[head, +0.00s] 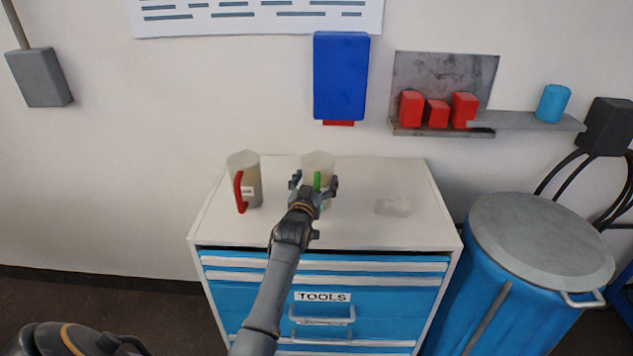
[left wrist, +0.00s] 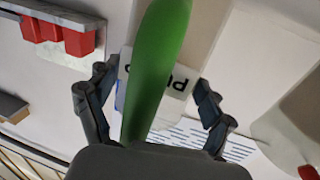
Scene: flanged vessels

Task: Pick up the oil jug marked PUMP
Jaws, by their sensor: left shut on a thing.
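A pale, see-through jug with a green handle (head: 317,180) is at the back middle of the cabinet top; my gripper hides its lower part, so I cannot tell whether it touches the top. My left gripper (head: 315,184) is shut on this jug at its handle. In the left wrist view the green handle (left wrist: 160,65) runs between the two fingers of the left gripper (left wrist: 153,103). Behind it a white label (left wrist: 178,80) shows upside-down letters reading "PU", the rest hidden. A second jug with a red handle (head: 250,180) stands to the left. My right gripper is not in view.
The jugs are on a white-topped blue tool cabinet (head: 360,235). A faint clear patch or object (head: 394,206) lies on its right side. A blue barrel with a grey lid (head: 540,240) stands right. A wall shelf (head: 530,121) and a blue box (head: 341,76) are above.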

